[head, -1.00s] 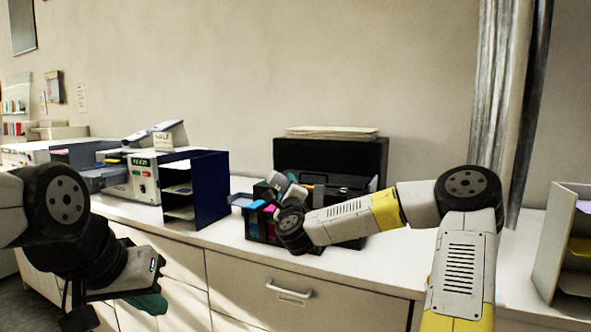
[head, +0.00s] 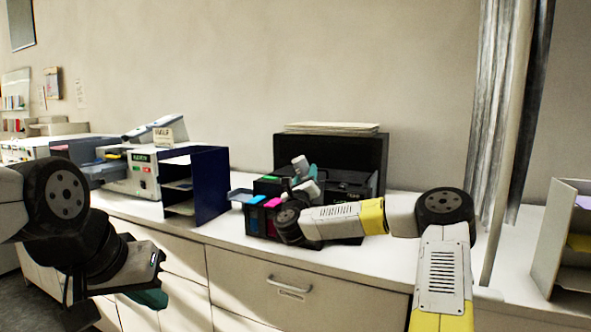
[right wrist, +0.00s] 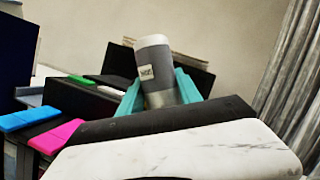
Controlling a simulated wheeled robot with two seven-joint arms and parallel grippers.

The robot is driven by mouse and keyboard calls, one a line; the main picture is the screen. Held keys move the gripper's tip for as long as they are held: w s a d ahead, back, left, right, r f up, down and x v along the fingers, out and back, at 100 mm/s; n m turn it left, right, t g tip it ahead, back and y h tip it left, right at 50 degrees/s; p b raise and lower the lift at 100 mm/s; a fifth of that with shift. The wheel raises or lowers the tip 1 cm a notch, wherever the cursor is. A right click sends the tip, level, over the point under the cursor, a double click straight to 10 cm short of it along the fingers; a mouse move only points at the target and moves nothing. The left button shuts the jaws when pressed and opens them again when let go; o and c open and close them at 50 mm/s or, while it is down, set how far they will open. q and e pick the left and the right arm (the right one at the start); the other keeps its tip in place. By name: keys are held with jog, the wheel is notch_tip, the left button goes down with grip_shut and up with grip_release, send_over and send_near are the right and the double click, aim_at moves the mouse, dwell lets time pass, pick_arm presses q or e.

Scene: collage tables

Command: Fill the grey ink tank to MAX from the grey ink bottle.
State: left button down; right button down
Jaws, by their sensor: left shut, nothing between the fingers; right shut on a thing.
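My right gripper (head: 305,177) is shut on the grey ink bottle (head: 300,163) above the printer's tank block. In the right wrist view the bottle (right wrist: 155,70) is grey with a pale end up and a small label, gripped between teal fingers (right wrist: 158,92). The black printer (head: 352,162) stands on the counter. Its tanks show blue (head: 254,201) and magenta (head: 271,202) lids at the front left, with a green one (head: 270,178) behind. I cannot make out the grey tank or its level; my wrist hides part of the block. My left gripper (head: 150,299) is shut and empty, low at the left.
A dark blue shelf unit (head: 210,185) and a white device with a green label (head: 142,178) stand left of the printer. Paper (head: 332,127) lies on the printer. A pale open-fronted rack (head: 556,240) is at the right. The counter (head: 390,260) before the printer is clear.

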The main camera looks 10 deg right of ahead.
aim_at(305, 168)
jog(key=shift+f, duration=2.9)
dwell(2.1)
jog(key=shift+r, duration=4.55)
